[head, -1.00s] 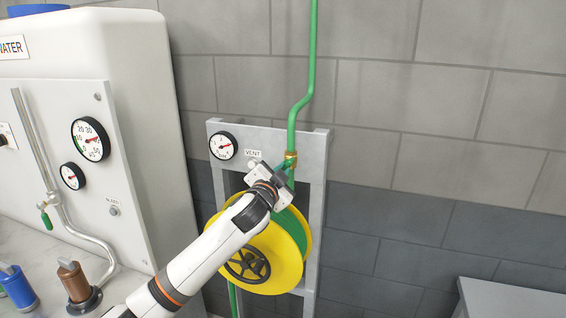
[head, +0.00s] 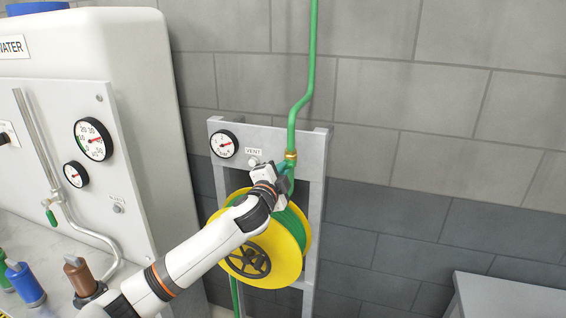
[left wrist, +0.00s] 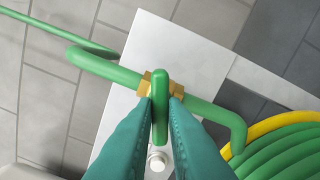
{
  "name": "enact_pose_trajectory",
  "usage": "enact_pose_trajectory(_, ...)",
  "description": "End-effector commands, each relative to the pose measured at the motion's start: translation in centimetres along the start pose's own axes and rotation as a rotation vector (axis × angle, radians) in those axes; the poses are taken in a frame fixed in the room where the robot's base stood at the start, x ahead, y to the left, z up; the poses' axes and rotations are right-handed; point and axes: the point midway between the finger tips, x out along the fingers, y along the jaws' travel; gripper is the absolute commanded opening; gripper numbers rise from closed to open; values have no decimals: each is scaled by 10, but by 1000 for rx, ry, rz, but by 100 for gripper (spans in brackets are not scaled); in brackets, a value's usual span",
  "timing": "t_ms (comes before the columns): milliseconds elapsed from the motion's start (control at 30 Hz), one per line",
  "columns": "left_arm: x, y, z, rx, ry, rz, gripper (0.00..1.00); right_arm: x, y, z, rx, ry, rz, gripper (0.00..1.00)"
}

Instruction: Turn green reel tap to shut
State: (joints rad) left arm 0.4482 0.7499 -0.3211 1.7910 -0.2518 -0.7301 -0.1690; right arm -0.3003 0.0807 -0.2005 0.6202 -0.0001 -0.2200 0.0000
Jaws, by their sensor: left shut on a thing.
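The green reel tap is on the green pipe above the hose reel. Its brass body (head: 290,155) shows in the head view, and also in the left wrist view (left wrist: 147,84). Its green lever handle (left wrist: 160,92) stands between my left gripper's fingers in the left wrist view. My left gripper (head: 287,176) is just below the brass body in the head view, and its teal fingers (left wrist: 160,112) are shut on the handle. In the head view the gripper hides most of the handle. My right gripper is in neither view.
The yellow reel (head: 283,262) with green hose hangs below the tap on a grey frame (head: 318,180). A gauge (head: 224,144) and a white vent knob (head: 254,162) are on its panel. A white water cabinet (head: 135,90) stands left. A grey bench (head: 510,295) is lower right.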

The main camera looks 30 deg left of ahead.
Motion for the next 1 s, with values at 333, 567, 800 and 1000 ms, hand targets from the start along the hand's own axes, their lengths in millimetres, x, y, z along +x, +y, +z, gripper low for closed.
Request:
enact_pose_trajectory(333,0,-1,-1,26,1,-1,0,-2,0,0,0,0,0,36)
enact_pose_trajectory(567,0,2,0,137,2,-2,0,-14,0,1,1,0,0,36)
enact_pose_trajectory(800,0,2,0,327,1,-3,0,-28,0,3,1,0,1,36)
enact_pose_trajectory(1000,0,-1,-1,395,1,-2,23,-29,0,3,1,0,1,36)
